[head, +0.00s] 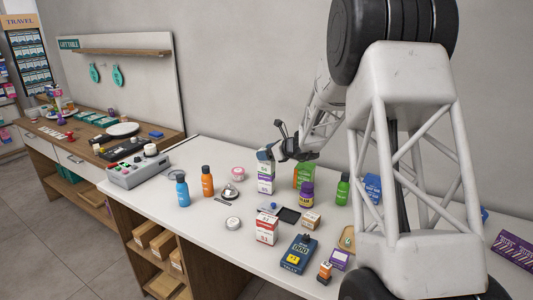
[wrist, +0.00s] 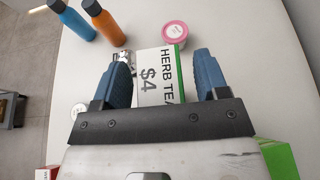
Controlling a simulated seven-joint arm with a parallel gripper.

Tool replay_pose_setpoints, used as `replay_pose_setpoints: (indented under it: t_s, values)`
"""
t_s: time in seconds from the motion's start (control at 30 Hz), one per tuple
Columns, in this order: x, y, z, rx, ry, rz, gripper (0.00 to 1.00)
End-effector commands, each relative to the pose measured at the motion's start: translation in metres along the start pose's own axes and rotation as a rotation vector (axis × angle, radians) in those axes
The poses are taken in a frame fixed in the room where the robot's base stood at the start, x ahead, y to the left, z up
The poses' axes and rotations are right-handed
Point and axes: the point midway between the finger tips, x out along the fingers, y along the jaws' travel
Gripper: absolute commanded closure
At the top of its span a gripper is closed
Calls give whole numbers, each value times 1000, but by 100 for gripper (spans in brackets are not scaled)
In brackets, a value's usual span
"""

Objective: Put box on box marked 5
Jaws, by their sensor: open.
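A white box with a green side, lettered "HERB TEA $4", shows in the wrist view (wrist: 157,75). My gripper (wrist: 165,75) is open, with one blue finger on each side of it; a gap shows on the right and the left finger is close to its edge. In the head view my gripper (head: 272,153) is at the top of a white stack: an upper box with a green band (head: 265,170) rests on a lower box with a purple band (head: 265,186). Marks on these boxes are too small to read, so I cannot tell which is marked 5.
A red-and-white box (head: 267,229) stands nearer the front. A blue bottle (head: 182,190), an orange bottle (head: 207,182), a bell (head: 230,191) and a pink-lidded tub (head: 238,173) are left of the stack. A green box (head: 304,174) and purple jar (head: 306,195) are right.

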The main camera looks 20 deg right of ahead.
Motion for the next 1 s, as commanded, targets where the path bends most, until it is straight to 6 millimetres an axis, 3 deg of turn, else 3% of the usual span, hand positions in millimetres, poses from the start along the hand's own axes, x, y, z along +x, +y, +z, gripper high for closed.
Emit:
replay_pose_setpoints:
  t_s: [0.37, 0.8, 1.0]
  values:
    - [-23, 0, 3, -2, 0, -2, 32]
    - [-91, 0, 3, -1, -1, -1, 32]
    - [-112, 0, 2, -1, 0, -1, 32]
